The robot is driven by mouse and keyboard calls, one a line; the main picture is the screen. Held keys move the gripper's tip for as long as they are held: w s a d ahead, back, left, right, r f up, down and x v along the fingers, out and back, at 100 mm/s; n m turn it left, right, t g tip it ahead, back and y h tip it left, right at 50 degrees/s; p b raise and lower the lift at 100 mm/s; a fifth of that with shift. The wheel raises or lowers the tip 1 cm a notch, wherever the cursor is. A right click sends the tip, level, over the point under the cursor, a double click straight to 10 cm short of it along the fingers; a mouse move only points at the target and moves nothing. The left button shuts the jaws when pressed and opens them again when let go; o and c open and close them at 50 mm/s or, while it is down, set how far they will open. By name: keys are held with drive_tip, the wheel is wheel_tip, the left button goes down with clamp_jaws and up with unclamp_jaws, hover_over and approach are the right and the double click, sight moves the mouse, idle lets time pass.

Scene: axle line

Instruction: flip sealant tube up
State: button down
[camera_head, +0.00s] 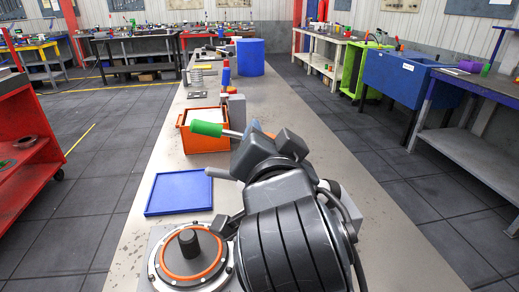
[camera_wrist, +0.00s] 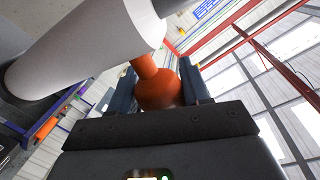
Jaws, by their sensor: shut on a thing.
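The sealant tube shows in the wrist view as a pale grey-white cylinder (camera_wrist: 75,50) with an orange neck part (camera_wrist: 158,88). My gripper (camera_wrist: 160,80) is shut on the orange part, with one dark blue finger on each side. The pale body slants across the upper left of that view, beyond the fingers. In the head view my gripper (camera_head: 257,130) is above the bench, right of the orange crate. The arm hides most or all of the tube there.
An orange crate (camera_head: 187,139) stands left of my gripper, with a green-handled tool (camera_head: 207,128) over it. A blue tray (camera_head: 179,192) lies nearer, and a round orange-ringed fixture (camera_head: 190,255) is in front. A blue cylinder (camera_head: 250,57) stands farther back. The bench's right side (camera_head: 310,120) is clear.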

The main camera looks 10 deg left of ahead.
drive_tip(key=shift+w+d+r+m, duration=0.1)
drive_tip(key=shift+d+r+m, duration=0.25)
drive_tip(key=shift+r+m, duration=0.2)
drive_tip(key=c, duration=0.6)
unclamp_jaws()
drive_tip(key=shift+d, duration=0.1)
drive_tip(key=b+v, duration=0.1)
drive_tip(key=v, duration=0.6)
drive_tip(key=shift+s, duration=0.35)
